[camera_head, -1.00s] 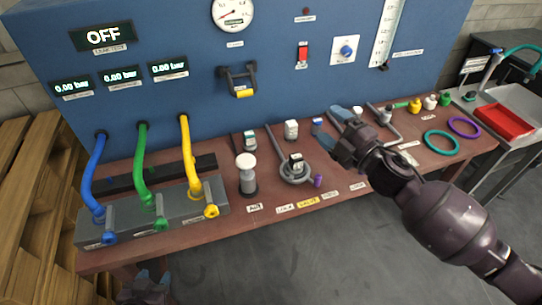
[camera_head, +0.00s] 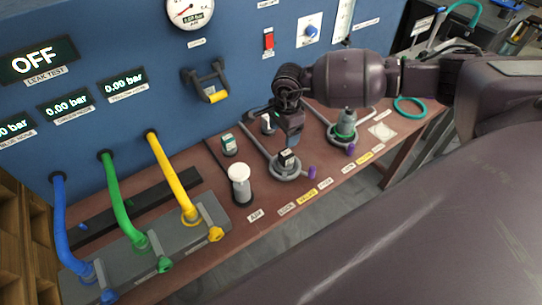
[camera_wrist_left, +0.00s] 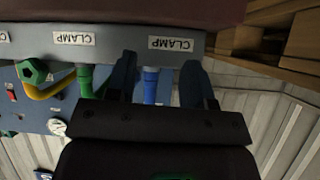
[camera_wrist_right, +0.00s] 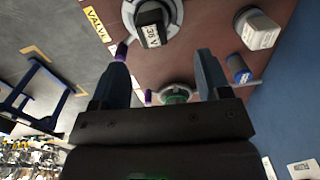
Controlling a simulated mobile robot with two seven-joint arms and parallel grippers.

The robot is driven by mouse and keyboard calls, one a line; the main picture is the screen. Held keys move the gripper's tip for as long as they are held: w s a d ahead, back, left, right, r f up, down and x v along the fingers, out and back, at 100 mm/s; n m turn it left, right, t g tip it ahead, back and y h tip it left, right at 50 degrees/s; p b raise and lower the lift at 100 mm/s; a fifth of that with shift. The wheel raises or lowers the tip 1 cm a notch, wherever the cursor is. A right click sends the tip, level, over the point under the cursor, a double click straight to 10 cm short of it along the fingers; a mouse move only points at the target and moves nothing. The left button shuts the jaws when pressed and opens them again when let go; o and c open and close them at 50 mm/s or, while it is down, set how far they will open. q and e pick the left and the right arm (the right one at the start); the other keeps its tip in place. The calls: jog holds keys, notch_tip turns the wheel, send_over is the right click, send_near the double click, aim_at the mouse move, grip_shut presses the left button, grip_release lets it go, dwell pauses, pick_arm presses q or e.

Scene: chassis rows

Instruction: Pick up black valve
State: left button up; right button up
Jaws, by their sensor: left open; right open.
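The black valve (camera_head: 286,158) is a small dark block with a white label, seated in a grey ring fixture on the brown bench. In the right wrist view the labelled black valve (camera_wrist_right: 152,30) is at the top, beyond the fingertips and not between them. My right gripper (camera_head: 292,138) is open, points down and is close behind the valve in the head view. Its open fingers (camera_wrist_right: 163,65) show empty in the right wrist view. My left gripper (camera_wrist_left: 160,75) is open below the front of the clamp block and shows only in the left wrist view.
A purple-tipped handle (camera_head: 311,172) sticks out beside the ring. A white-topped cylinder (camera_head: 239,172) stands left of it. A second ring fixture holds a green-topped part (camera_head: 346,125) to the right. Small blocks (camera_head: 229,145) stand behind, near the blue panel (camera_head: 130,50).

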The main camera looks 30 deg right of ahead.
aim_at(286, 153)
jog(key=shift+s+d+n, duration=0.3)
jog(key=shift+s+d, duration=0.05)
jog(key=shift+s, duration=0.1)
jog(key=shift+s+d, duration=0.1)
jog(key=shift+s, duration=0.05)
notch_tip(286, 153, down, 5)
jog(key=shift+f+b, duration=0.15)
jog(key=shift+b, duration=0.4)
jog(key=shift+a+f+b, duration=0.2)
jog(key=shift+f+b, duration=0.1)
jog(key=shift+f, duration=0.5)
notch_tip(286, 153, down, 4)
jog(key=shift+r+b, duration=0.1)
jog(key=shift+b, duration=0.95)
pick_arm(q)
jog(key=shift+w+d+f+t, duration=0.3)
jog(key=shift+w+f, duration=0.3)
jog(key=shift+f, duration=0.1)
pick_arm(e)
jog(key=c, duration=1.2)
